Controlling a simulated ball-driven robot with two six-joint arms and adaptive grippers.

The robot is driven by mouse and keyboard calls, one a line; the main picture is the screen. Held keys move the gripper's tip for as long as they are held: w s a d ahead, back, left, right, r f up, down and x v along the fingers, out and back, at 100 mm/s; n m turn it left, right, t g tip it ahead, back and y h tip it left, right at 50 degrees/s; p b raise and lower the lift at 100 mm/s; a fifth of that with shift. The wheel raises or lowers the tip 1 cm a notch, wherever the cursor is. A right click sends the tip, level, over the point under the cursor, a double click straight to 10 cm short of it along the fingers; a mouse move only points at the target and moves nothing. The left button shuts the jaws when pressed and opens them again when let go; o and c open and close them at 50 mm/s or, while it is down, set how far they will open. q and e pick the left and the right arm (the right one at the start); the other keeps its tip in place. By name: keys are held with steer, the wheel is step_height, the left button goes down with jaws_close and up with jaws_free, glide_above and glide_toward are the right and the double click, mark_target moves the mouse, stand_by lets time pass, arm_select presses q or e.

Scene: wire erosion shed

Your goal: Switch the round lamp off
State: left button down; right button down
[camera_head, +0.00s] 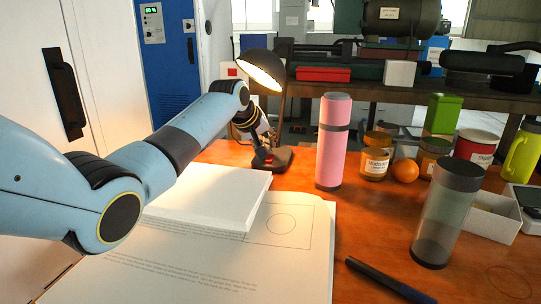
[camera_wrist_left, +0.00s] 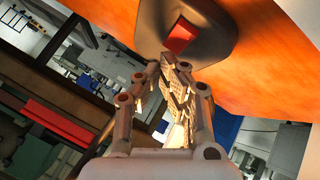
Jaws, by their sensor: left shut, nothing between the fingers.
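The round lamp (camera_head: 262,68) is black with a domed shade, and the inside of the shade glows warm. Its stem runs down to a dark base (camera_head: 276,158) on the orange table. In the left wrist view a red switch (camera_wrist_left: 181,37) sits on the dark lamp base (camera_wrist_left: 215,30). My right gripper is out of view.
A pink flask (camera_head: 333,145) stands right of the lamp. Jars, an orange (camera_head: 405,171) and a grey tumbler (camera_head: 445,215) stand farther right. A white book (camera_head: 210,195) lies on a large printed sheet (camera_head: 290,260) in front. A dark pen (camera_head: 390,280) lies at the front.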

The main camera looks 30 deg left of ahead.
arm_select(q)
steer(key=shift+f, duration=0.35)
stand_by(0.4)
steer(key=shift+r, duration=0.1)
steer(key=shift+r+p, duration=0.75)
steer(key=shift+p, duration=0.3)
steer(key=shift+f, duration=0.1)
steer(key=r+p, duration=0.1)
steer(key=p, duration=0.1)
steer(key=r+p, duration=0.3)
steer(key=r, duration=0.1)
steer(key=shift+s+r+p, duration=0.1)
steer(key=shift+s+p, duration=0.3)
steer(key=shift+d, duration=0.1)
